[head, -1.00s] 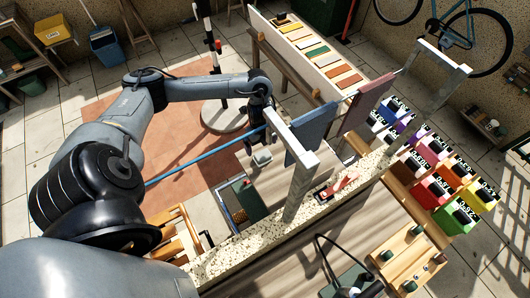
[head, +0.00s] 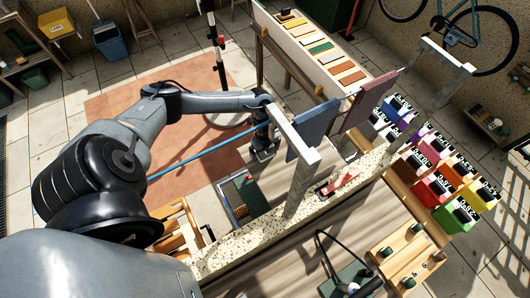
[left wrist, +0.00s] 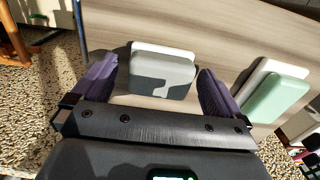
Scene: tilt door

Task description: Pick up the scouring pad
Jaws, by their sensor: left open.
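A grey pad with a white layer (left wrist: 163,75) lies on the wood-grain worktop in the left wrist view. A green pad with a white layer (left wrist: 272,100) lies to its right. I cannot tell which one is called the scouring pad. My left gripper (left wrist: 155,72) is open, with one purple finger on each side of the grey pad. Contact does not show. In the head view my left gripper (head: 264,152) is low over the worktop behind the speckled ledge and hides the grey pad. My right gripper is not in view.
A speckled stone ledge (head: 240,246) with a grey frame post (head: 303,180) stands close to my left gripper. Cloths (head: 320,122) hang from the frame. A blue rod (head: 205,152) passes near my left forearm. A dark tray (head: 244,196) sits beside the gripper.

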